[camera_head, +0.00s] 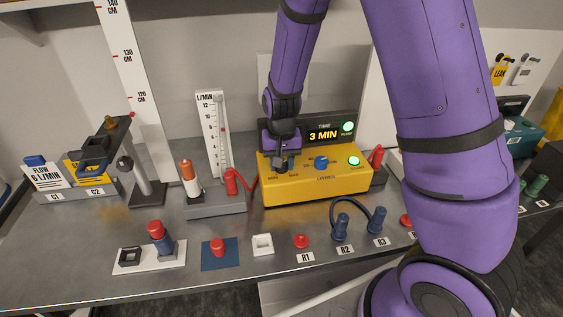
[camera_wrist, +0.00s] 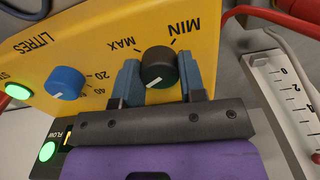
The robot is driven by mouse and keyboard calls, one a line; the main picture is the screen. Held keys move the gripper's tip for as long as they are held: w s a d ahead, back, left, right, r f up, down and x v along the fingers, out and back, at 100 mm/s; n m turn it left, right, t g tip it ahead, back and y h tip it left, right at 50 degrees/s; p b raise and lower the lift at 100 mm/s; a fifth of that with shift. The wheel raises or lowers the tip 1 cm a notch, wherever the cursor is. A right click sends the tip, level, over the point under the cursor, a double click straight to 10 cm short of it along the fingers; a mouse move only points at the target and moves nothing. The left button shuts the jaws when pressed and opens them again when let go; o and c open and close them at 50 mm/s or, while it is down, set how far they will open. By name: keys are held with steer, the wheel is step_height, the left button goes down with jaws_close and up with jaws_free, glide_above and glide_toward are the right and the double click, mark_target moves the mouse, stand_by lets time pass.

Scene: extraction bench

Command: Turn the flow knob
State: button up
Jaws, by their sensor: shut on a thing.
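The flow knob (camera_wrist: 158,65) is black and round, on the yellow pump box (camera_head: 310,190), beside the MIN and MAX labels. In the wrist view its white mark points down and slightly left, away from both labels. My gripper (camera_wrist: 160,80) is shut on the knob, with one blue-grey finger on each side. In the head view my gripper (camera_head: 283,162) is at the left of the box's sloped panel and mostly hides the knob. The flow gauge (camera_head: 210,130), marked L/MIN, stands left of the box; its red float sits partway up the scale.
A blue LITRES knob (camera_head: 321,162) and a lit green button (camera_head: 354,161) are on the same panel. A sign (camera_head: 323,134) behind reads 3 MIN. A card (camera_head: 45,174) reads FLOW 6 L/MIN. A red hose (camera_head: 246,180) runs between gauge and box.

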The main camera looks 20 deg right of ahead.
stand_by(0.3)
steer(key=o, duration=0.9)
step_height(320, 180, up, 11)
steer(key=shift+f, duration=0.1)
stand_by(0.4)
